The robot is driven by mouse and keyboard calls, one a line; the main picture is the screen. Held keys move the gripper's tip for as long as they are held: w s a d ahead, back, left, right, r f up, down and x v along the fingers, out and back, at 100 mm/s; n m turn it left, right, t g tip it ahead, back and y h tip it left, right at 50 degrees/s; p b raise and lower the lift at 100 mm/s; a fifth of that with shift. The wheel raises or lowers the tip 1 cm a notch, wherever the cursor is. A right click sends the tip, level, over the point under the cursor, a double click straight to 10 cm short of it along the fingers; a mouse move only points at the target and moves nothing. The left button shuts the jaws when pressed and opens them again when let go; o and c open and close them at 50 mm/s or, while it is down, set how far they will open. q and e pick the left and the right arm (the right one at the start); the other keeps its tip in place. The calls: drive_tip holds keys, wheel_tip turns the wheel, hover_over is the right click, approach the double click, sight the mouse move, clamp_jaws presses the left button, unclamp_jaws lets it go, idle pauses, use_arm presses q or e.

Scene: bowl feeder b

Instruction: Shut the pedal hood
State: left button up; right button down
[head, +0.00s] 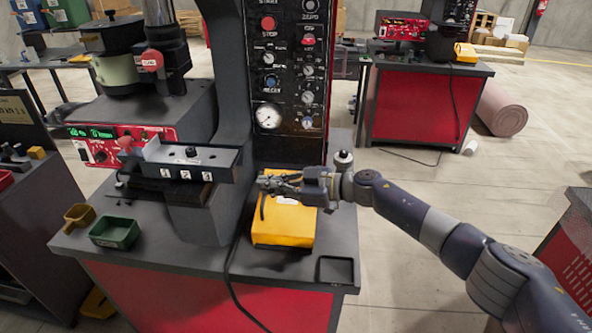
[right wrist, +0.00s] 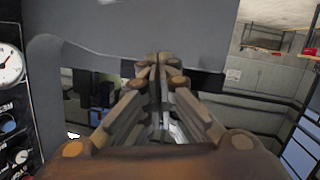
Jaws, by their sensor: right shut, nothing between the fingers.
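The yellow pedal hood (head: 284,223) sits on the dark bench top in front of the control panel, with a pale label on its upper face. My right gripper (head: 267,184) crosses the back upper part of the hood in the head view, its fingers pointing left. Its fingers are shut and empty. They also show shut in the right wrist view (right wrist: 160,62), pointing at the grey machine column (right wrist: 125,25). The gripper and wrist hide part of the hood's top. I cannot tell whether they touch it, or how far the hood is open. My left gripper is not in view.
The control panel (head: 290,70) with gauges and knobs stands behind the hood. The numbered grey block (head: 190,160) is to the left. A green tray (head: 115,232) and a dark square tray (head: 336,270) lie on the bench. A black cable (head: 231,275) hangs over the front edge.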

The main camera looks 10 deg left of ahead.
drive_tip(key=d+r, duration=0.3)
drive_tip(key=d, duration=0.4)
drive_tip(key=s+a+m+t+y, duration=0.1)
drive_tip(key=s+a+m+t, duration=0.3)
drive_tip(key=m+t, duration=0.25)
drive_tip(key=s+d+f+m+t+h, duration=0.1)
drive_tip(key=s+d+f+m+h, duration=0.4)
drive_tip(key=d+f+h, duration=0.3)
drive_tip(key=s+d+f+m+t+h, duration=0.2)
drive_tip(key=s+d+f+m+h, duration=0.35)
drive_tip(key=d, duration=0.45)
drive_tip(key=s+d+f+g+h, duration=0.1)
drive_tip(key=s+d+f+g, duration=0.25)
drive_tip(key=s, duration=0.45)
drive_tip(key=s+d+f+g+h, duration=0.1)
drive_tip(key=s+d+f+g, duration=0.15)
drive_tip(key=s+d, duration=0.4)
drive_tip(key=s+d+f+g+h, duration=0.1)
drive_tip(key=s+d+f+g, duration=0.2)
drive_tip(key=s, duration=0.7)
wheel_tip(320, 180, down, 27)
drive_tip(key=s+g, duration=0.1)
drive_tip(key=s+d+f+n+g, duration=0.1)
drive_tip(key=s+d+f, duration=0.2)
drive_tip(key=s+f, duration=1.2)
drive_tip(key=shift+s+f, duration=0.35)
drive_tip(key=shift+s, duration=0.7)
